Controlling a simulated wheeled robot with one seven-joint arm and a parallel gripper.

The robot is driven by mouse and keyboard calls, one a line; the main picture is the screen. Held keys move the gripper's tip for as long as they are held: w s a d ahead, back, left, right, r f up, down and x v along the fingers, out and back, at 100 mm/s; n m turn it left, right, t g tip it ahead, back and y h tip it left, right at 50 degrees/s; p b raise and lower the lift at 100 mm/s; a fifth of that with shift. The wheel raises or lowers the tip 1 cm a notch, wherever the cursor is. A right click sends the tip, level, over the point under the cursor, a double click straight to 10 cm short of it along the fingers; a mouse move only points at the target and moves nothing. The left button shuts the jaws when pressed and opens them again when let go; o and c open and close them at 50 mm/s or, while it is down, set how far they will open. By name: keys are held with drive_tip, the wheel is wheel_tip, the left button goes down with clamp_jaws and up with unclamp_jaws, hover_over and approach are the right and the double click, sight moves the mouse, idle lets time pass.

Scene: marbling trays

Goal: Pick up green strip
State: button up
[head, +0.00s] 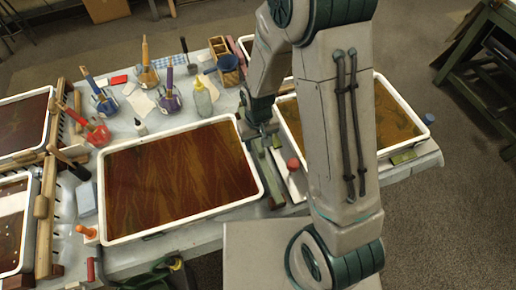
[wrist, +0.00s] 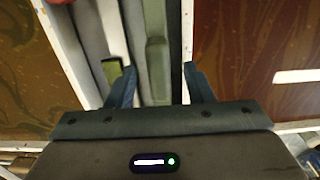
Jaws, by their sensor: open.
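A long green strip (wrist: 157,62) lies in the gap between two trays, running away from my gripper in the wrist view. In the head view it shows as a narrow dark green bar (head: 267,172) beside the middle tray. My gripper (wrist: 160,68) is open, with one finger on each side of the strip and a gap on both sides. In the head view my gripper (head: 259,132) is low at the strip's far end, partly hidden by my arm. I cannot tell its exact height over the strip.
The middle tray (head: 252,168) of red-brown marbling and the right tray (head: 401,91) flank the gap closely. A shorter green piece (wrist: 113,72) lies just left of the left finger. A red-topped item (head: 293,164) stands near the strip. Jars and brushes stand behind.

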drive_tip(key=shift+f, duration=0.75)
drive_tip(key=c, duration=1)
drive_tip(key=shift+r, duration=0.1)
